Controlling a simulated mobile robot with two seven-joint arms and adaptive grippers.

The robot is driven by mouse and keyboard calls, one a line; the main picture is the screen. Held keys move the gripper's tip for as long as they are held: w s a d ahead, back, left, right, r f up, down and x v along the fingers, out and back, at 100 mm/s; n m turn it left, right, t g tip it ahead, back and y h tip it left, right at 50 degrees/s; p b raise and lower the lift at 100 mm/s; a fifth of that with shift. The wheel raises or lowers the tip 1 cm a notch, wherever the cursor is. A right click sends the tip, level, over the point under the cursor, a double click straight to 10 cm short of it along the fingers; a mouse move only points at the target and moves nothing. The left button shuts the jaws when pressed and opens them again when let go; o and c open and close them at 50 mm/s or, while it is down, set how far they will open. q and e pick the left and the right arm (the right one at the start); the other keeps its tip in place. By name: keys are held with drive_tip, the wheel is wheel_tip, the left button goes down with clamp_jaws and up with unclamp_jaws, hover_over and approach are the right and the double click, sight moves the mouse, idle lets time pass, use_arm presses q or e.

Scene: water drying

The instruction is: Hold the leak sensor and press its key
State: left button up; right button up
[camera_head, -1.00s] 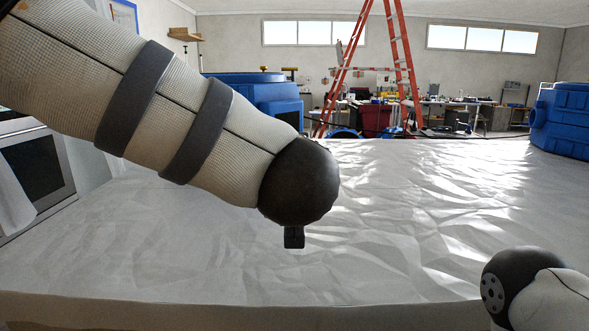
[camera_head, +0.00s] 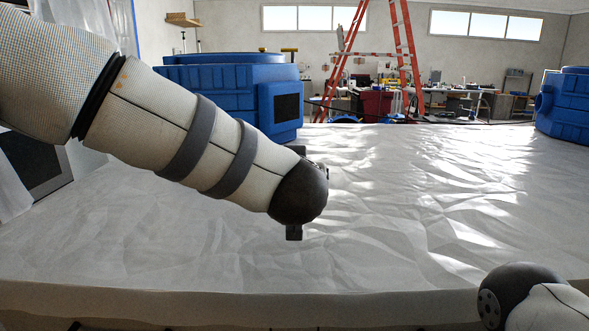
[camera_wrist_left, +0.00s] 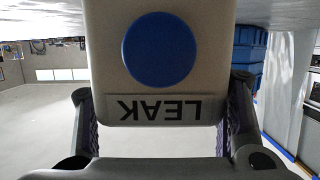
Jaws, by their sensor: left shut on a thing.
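The leak sensor is a pale box with rounded corners, and it fills the upper middle of the left wrist view. Its round blue key (camera_wrist_left: 159,49) faces the camera. A label (camera_wrist_left: 152,108) reading LEAK appears upside down below the key. My left gripper (camera_wrist_left: 161,90) is shut on the sensor, one dark finger at each side. Nothing touches the key in this view. In the head view my left arm's dark wrist hides the sensor and most of the gripper. My right arm shows only its wrist at the lower right; its gripper is out of view.
A wide table under a crumpled pale sheet (camera_head: 420,220) is bare around my left wrist. Blue tanks stand behind it at the left (camera_head: 235,85) and right (camera_head: 567,105). A red stepladder (camera_head: 410,60) and a cluttered workbench are farther back.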

use_arm(q)
drive_tip(key=w+f+b, duration=0.1)
drive_tip(key=w+f, duration=0.3)
drive_tip(key=shift+w+f+b, duration=0.25)
drive_tip(key=shift+w+b, duration=0.05)
drive_tip(key=shift+w, duration=0.05)
drive_tip(key=shift+w+f, duration=0.25)
drive_tip(key=shift+w, duration=0.2)
drive_tip(key=shift+r, duration=0.1)
use_arm(e)
drive_tip(key=shift+s+f+g, duration=0.4)
drive_tip(key=shift+s+f, duration=0.7)
drive_tip(key=shift+f, duration=0.05)
use_arm(q)
drive_tip(key=shift+f, duration=0.4)
use_arm(e)
drive_tip(key=shift+c, duration=0.6)
clamp_jaws()
drive_tip(key=shift+s, duration=0.1)
idle(0.5)
